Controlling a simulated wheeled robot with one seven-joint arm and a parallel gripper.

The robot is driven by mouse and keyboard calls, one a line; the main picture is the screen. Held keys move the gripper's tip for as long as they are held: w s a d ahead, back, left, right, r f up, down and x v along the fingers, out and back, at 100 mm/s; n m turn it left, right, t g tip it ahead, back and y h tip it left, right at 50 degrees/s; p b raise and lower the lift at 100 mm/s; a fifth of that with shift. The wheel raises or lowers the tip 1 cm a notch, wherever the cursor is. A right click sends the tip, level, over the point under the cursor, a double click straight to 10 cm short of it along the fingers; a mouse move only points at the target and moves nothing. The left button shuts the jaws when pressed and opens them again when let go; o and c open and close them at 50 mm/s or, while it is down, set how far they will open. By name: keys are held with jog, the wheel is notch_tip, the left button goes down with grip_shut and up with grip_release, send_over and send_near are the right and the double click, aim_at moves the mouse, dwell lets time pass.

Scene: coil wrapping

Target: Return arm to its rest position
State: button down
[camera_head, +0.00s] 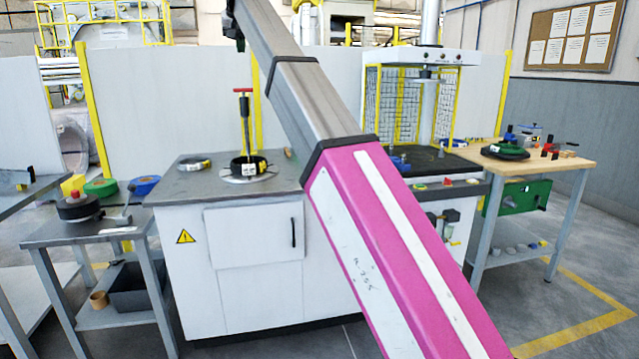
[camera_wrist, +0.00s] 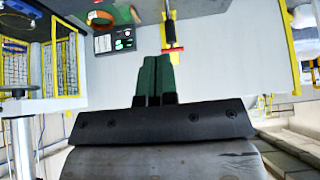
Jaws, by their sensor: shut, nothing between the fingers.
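My arm, grey and magenta, crosses the head view from the lower right to the top, where its end leaves the picture. My gripper (camera_wrist: 155,58) shows in the wrist view with its two green fingers pressed together and nothing between them. The wrist view appears upside down. A black coil (camera_head: 249,166) lies on the grey-topped white cabinet (camera_head: 190,186), around the foot of a post with a red handle (camera_head: 243,91). My gripper is apart from these things.
A caged press (camera_head: 425,60) stands behind my arm on the right. A wooden-topped bench (camera_head: 545,165) with a green coil (camera_head: 505,150) is at far right. A grey side table (camera_head: 75,234) with another black coil (camera_head: 78,207) stands left. Floor shows at lower right.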

jog(key=w+d+f+g+h, duration=0.1)
jog(key=d+f, duration=0.6)
jog(key=f, duration=0.9)
jog(key=w+d+f+g, duration=0.1)
jog(key=d+f, duration=0.6)
jog(key=f, duration=0.8)
jog(key=w+d+f+g+h, duration=0.15)
jog(key=d+f, duration=0.55)
jog(key=f, duration=0.9)
jog(key=s+d+f+m, duration=0.1)
jog(key=s+d+f, duration=0.25)
jog(key=f, duration=0.25)
jog(key=s+d+f+g, duration=0.1)
jog(key=s+d+f, duration=0.1)
jog(key=d+f, duration=0.35)
jog(key=s+d+f+m, duration=0.1)
jog(key=s+d+f, duration=0.2)
jog(key=f, duration=0.5)
jog(key=s+d+f+g, duration=0.1)
jog(key=s+d+f, duration=0.3)
jog(key=s+f, duration=0.3)
jog(key=s+d+f+g, duration=0.1)
jog(key=s+d+f, duration=0.4)
jog(key=s+f, duration=0.2)
jog(key=shift+s+d+f+m+y, duration=0.15)
jog(key=shift+s+m+y, duration=0.25)
jog(key=shift+s, duration=0.6)
